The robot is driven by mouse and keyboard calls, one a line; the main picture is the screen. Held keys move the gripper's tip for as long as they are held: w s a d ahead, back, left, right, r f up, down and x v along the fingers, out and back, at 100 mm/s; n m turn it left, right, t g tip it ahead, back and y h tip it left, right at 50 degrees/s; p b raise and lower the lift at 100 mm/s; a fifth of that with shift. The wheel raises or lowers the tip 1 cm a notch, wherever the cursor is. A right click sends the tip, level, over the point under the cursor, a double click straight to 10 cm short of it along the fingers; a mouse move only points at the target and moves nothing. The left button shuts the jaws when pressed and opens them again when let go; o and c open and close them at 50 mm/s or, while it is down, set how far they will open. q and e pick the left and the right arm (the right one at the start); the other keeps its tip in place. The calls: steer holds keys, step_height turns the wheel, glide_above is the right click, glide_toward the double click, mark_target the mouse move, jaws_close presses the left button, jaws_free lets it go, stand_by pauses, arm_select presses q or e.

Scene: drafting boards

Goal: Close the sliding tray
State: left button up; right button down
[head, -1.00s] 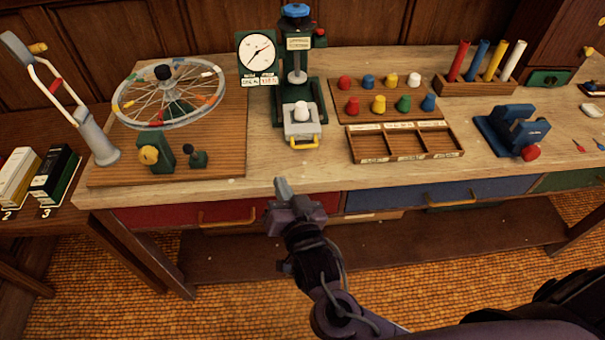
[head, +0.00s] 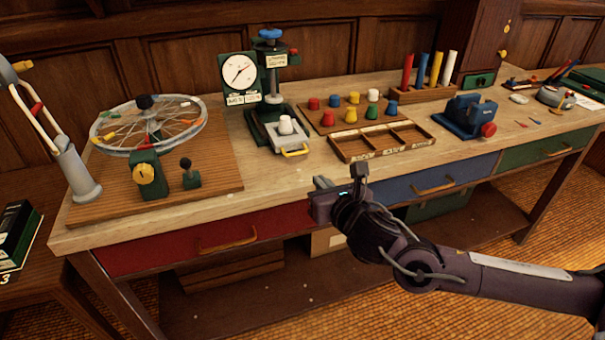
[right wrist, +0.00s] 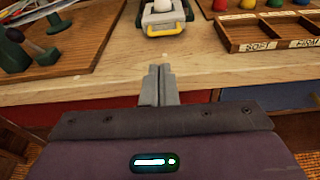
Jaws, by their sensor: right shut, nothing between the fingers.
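The sliding tray (head: 284,142) is a small pale grey plate with a yellow handle (head: 295,153) on its front. It sticks out toward me from the base of the green press (head: 257,124), and a white knob-like piece (head: 286,124) stands on it. The tray also shows at the top of the right wrist view (right wrist: 163,19), straight beyond the fingertips. My right gripper (head: 322,182) is shut and empty at the table's front edge. It is apart from the handle, nearer to me and slightly right in the head view. My left gripper is not in view.
A wooden compartment tray (head: 382,142) and a board of coloured knobs (head: 350,114) lie right of the press. A spoked wheel (head: 150,125) on a board stands left. Red (head: 190,240) and blue (head: 430,182) drawers front the table. Bare tabletop lies before the handle.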

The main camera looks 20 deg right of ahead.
steer(key=p, duration=0.3)
glide_toward(297, 154)
steer(key=x, duration=0.5)
steer(key=shift+w, duration=0.2)
steer(key=shift+w+f, duration=0.25)
steer(key=shift+w, duration=0.45)
